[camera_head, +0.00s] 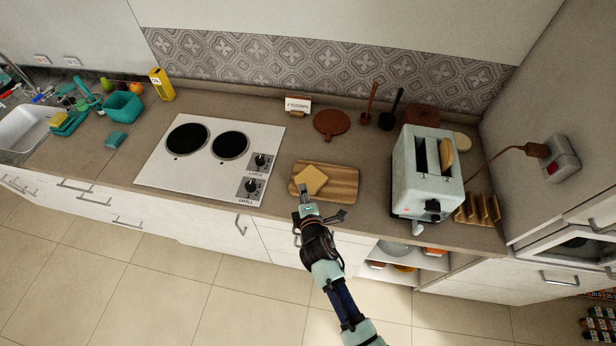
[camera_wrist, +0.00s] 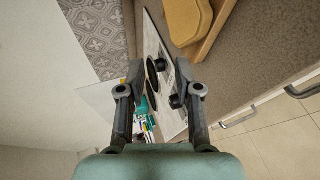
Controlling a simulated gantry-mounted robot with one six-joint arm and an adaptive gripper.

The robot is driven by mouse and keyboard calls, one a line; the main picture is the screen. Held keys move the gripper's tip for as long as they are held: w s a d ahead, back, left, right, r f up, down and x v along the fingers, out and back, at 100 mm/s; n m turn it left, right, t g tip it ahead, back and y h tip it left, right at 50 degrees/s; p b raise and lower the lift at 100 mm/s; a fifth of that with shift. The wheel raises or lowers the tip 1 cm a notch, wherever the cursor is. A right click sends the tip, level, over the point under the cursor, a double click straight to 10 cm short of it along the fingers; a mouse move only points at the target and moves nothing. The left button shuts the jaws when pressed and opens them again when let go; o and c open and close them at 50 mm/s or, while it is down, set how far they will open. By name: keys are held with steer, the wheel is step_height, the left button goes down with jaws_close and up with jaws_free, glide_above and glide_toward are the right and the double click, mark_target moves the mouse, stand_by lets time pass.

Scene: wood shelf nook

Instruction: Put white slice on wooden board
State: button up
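The wooden board (camera_head: 345,180) lies on the counter between the cooktop and the toaster. A tan-yellow slice (camera_head: 311,180) lies flat on its left part; both the board (camera_wrist: 216,32) and this slice (camera_wrist: 187,18) show at the top of the wrist view. A light-brown slice (camera_head: 448,156) sticks up from the right slot of the toaster. I cannot single out a clearly white slice. My gripper (camera_head: 322,200) is by the board's front edge, fingers spread; in the wrist view the gripper (camera_wrist: 160,90) is open with nothing between its fingers.
The pale toaster (camera_head: 411,180) stands tall right of the board, with a wooden rack (camera_head: 478,209) beside it. A white cooktop (camera_head: 206,165) lies to the left. A round brown board (camera_head: 332,122) and a small sign (camera_head: 297,105) are behind.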

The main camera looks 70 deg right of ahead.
step_height(320, 180, up, 7)
steer(key=s+a+p, duration=0.1)
steer(key=a+p, duration=0.1)
steer(key=p, duration=0.5)
steer(key=shift+s+a, duration=0.15)
steer(key=shift+s, duration=0.15)
steer(key=shift+r, duration=0.1)
steer(key=w+a+r+m+t+y+p, duration=0.25)
steer(key=w+a+r, duration=0.25)
steer(key=a+r, duration=0.5)
steer(key=w+a+r+m+t+y+p, duration=0.1)
steer(key=w+a+r+m+y+p, duration=0.25)
steer(key=a+r, duration=0.6)
steer(key=s+a+r+y+p, duration=0.1)
steer(key=a+r+y, duration=0.1)
steer(key=a+r, duration=0.5)
steer(key=s+a+r+m+t+y+p, duration=0.1)
steer(key=s+a+r+y+p, duration=0.1)
steer(key=a+r, duration=0.5)
steer(key=a+y, duration=0.1)
steer(key=a, duration=0.3)
steer(key=shift+a+r, duration=0.25)
steer(key=shift+r, duration=0.15)
